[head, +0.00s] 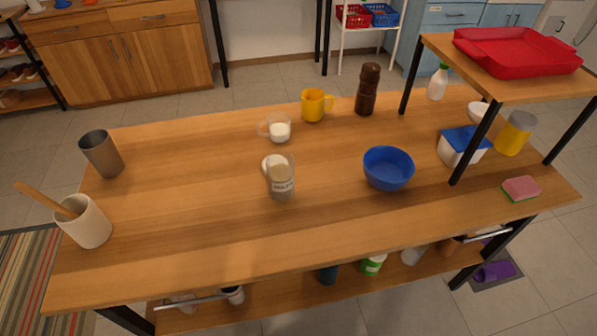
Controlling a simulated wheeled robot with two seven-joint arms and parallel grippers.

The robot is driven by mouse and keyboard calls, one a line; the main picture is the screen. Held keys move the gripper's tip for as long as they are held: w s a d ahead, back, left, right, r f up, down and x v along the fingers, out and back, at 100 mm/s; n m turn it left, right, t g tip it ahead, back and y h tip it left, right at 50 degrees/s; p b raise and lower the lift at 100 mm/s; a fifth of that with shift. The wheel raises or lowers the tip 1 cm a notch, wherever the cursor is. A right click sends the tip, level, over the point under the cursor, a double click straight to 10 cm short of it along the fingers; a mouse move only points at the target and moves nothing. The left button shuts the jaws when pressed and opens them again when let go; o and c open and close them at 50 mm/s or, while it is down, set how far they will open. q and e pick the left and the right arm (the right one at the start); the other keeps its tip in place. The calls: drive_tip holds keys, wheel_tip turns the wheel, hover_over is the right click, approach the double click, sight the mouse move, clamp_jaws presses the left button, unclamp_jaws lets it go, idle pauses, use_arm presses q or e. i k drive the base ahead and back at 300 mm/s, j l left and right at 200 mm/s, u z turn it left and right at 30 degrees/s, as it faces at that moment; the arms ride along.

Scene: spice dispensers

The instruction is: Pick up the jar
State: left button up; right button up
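A clear jar (281,180) with a pale label stands upright near the middle of the wooden table (190,210). Its contents look greyish, and the print on the label is too small to read. A small white round thing (268,163) shows right behind it, partly hidden by the jar; I cannot tell whether they touch. Neither of my grippers shows in the head view.
A glass cup (279,129) of white stuff, yellow mug (313,105) and brown grinder (367,90) stand behind the jar. A blue bowl (388,168) is to its right. A metal tumbler (102,154) and utensil crock (84,222) stand left. The front middle is clear.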

sight(280, 162)
drive_tip(key=k+l+z, duration=0.5)
drive_tip(key=k+l, duration=0.2)
